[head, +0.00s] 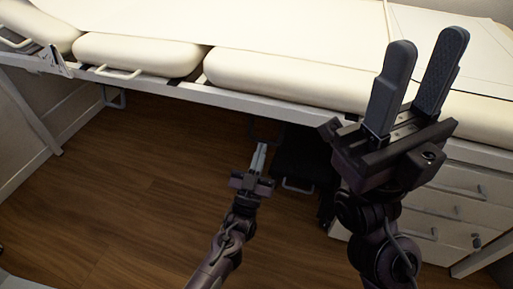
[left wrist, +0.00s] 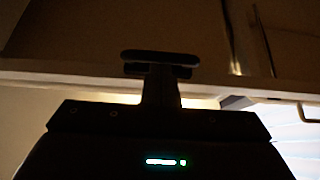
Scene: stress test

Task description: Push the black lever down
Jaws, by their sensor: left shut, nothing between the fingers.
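My left gripper (head: 261,148) reaches in low under the front edge of the bed, its thin fingers shut together with nothing between them. In the left wrist view a dark T-shaped form (left wrist: 160,70) rises above a dark body with a small green light; I cannot tell whether its crossbar is the black lever or part of my gripper. In the head view no black lever can be made out for sure; the space under the bed is dark. My right gripper (head: 428,42) is raised at the right, its two dark fingers apart and empty.
A padded cream bed (head: 270,78) with a pale metal rail runs across the back, above my left gripper. A dark box-like thing (head: 300,155) stands under it, right of my left gripper. White drawers (head: 450,205) stand at the right. The wooden floor (head: 120,190) is clear at left.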

